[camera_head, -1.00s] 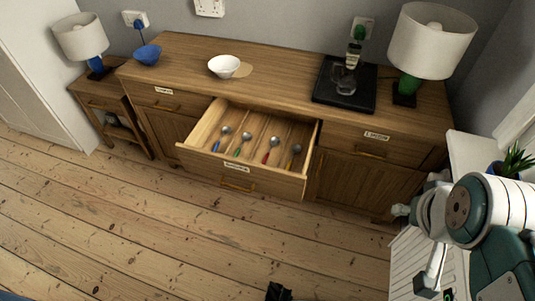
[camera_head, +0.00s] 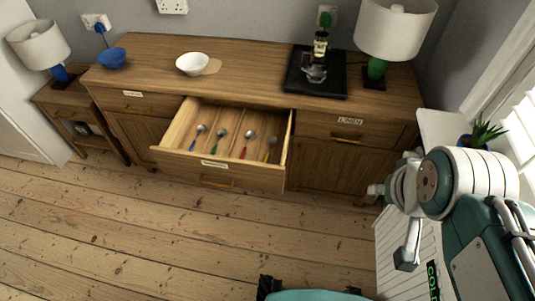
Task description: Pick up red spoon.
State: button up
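The red spoon (camera_head: 245,146) lies in the open middle drawer (camera_head: 217,172) of the wooden sideboard. Its red handle points to the drawer's front and its metal bowl points to the back. A blue-handled spoon (camera_head: 197,136) and a green-handled spoon (camera_head: 216,141) lie to its left. Another spoon (camera_head: 270,146) lies to its right, its handle partly hidden by shadow. My white and teal arm fills the right side, apart from the drawer. I cannot make out my gripper's fingers in this view. Nothing touches the red spoon.
A white bowl (camera_head: 192,64), a blue bowl (camera_head: 112,58) and a black tray (camera_head: 314,84) with a glass and bottle stand on the sideboard. A lamp (camera_head: 394,27) stands at its right end, another (camera_head: 39,45) on a side table. The floorboards (camera_head: 130,235) in front are bare.

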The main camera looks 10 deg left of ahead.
aim_at(250, 135)
jog(key=i+j, duration=0.15)
jog(key=j, duration=0.25)
jog(key=i+j, duration=0.2)
jog(key=j, duration=0.15)
jog(key=i+j, duration=0.15)
jog(key=j, duration=0.25)
jog(key=i+j, duration=0.2)
jog(key=j, duration=0.15)
jog(key=i+j, duration=0.15)
jog(key=j, duration=0.25)
jog(key=z, duration=0.05)
